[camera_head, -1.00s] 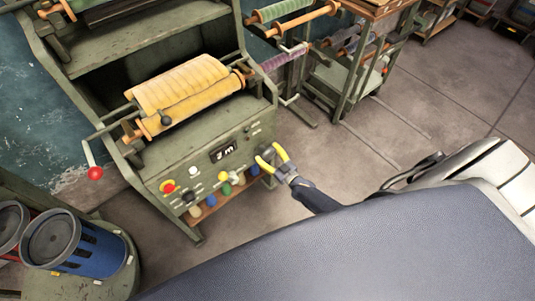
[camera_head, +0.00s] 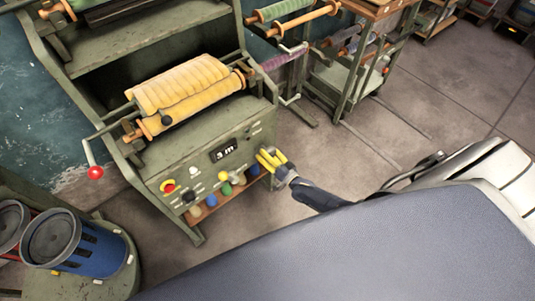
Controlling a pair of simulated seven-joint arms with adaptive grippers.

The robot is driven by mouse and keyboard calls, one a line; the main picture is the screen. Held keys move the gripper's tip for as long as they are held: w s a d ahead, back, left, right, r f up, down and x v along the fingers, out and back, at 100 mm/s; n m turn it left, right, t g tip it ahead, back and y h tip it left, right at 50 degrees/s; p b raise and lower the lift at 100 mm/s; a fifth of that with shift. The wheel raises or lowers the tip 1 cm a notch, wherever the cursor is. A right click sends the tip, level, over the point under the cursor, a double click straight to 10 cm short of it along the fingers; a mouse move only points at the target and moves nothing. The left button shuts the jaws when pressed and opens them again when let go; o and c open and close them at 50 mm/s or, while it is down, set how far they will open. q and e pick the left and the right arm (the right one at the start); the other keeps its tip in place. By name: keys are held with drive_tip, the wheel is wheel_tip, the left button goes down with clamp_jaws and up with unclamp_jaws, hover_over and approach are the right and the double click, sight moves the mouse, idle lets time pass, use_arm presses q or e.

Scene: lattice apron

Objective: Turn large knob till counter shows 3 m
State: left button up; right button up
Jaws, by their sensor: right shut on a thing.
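The green machine's front panel (camera_head: 190,170) carries a small dark counter (camera_head: 223,152), which reads 3 m. My right gripper (camera_head: 268,157), with yellow fingers, is shut at the right end of this panel, on what appears to be the large knob. The fingers hide the knob, so I cannot see its angle. My left gripper is not in view.
The panel also has a red button on yellow (camera_head: 168,187) and several small knobs. A yellow fabric roll (camera_head: 178,85) lies above it. A red-ended crank (camera_head: 95,172) sticks out left. A blue bin (camera_head: 85,250) stands lower left.

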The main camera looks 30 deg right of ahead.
drive_tip(key=shift+s+f+m, duration=0.1)
drive_tip(key=shift+m, duration=0.9)
drive_tip(key=o, duration=1.2)
drive_tip(key=shift+o, duration=0.2)
drive_tip(key=v, duration=1.2)
drive_tip(key=shift+a, duration=0.1)
